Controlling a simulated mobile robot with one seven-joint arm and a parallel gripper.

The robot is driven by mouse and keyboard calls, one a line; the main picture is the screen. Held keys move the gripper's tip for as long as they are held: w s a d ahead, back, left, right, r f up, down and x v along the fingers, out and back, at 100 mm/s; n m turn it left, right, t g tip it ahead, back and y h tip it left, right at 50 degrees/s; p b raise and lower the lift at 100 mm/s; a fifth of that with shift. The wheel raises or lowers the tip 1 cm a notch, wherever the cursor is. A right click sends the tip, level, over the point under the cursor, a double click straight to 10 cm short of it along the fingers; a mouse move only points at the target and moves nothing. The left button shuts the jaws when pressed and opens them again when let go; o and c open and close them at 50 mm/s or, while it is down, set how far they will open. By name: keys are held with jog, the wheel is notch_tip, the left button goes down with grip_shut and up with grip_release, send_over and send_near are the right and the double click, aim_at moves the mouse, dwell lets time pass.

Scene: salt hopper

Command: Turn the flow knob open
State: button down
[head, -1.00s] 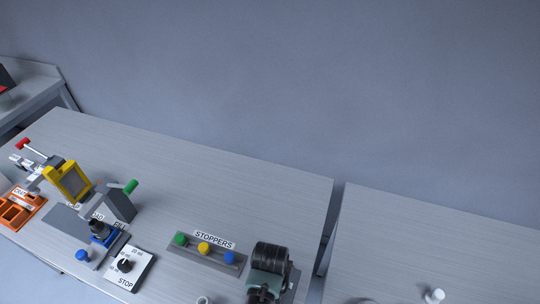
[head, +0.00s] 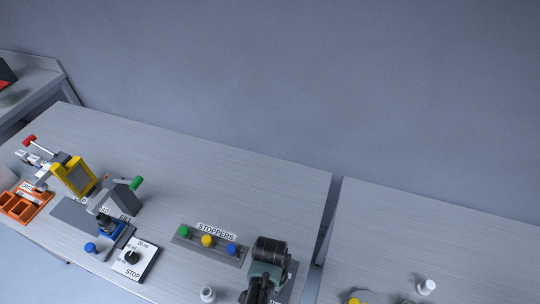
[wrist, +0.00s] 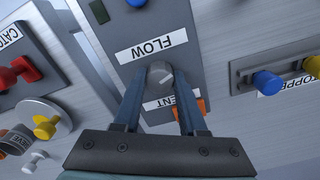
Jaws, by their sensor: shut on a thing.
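In the wrist view a round grey knob (wrist: 160,73) sits on a grey panel just below the white FLOW label (wrist: 152,46), which reads upside down. My gripper (wrist: 161,80) reaches over the panel with one finger on each side of this knob and is shut on it. How far the knob is turned is too small to tell. In the head view my arm's end is at the bottom edge, and the flow knob and fingertips are not discernible there.
An orange part (wrist: 202,105) and a partly covered label lie near the right finger. The stoppers panel (wrist: 240,75) is to the right; red handles (wrist: 20,72) and a yellow knob (wrist: 46,127) are to the left. A dial box (head: 133,258) stands on the bench in the head view.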

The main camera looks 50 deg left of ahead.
jog(key=shift+w+m+p, duration=0.1)
jog(key=shift+m+p, duration=0.2)
jog(key=shift+m, duration=1.7)
jog(key=shift+c, duration=2.3)
grip_release()
jog(key=shift+r, duration=0.1)
notch_tip(320, 180, up, 13)
jog(key=b, duration=0.1)
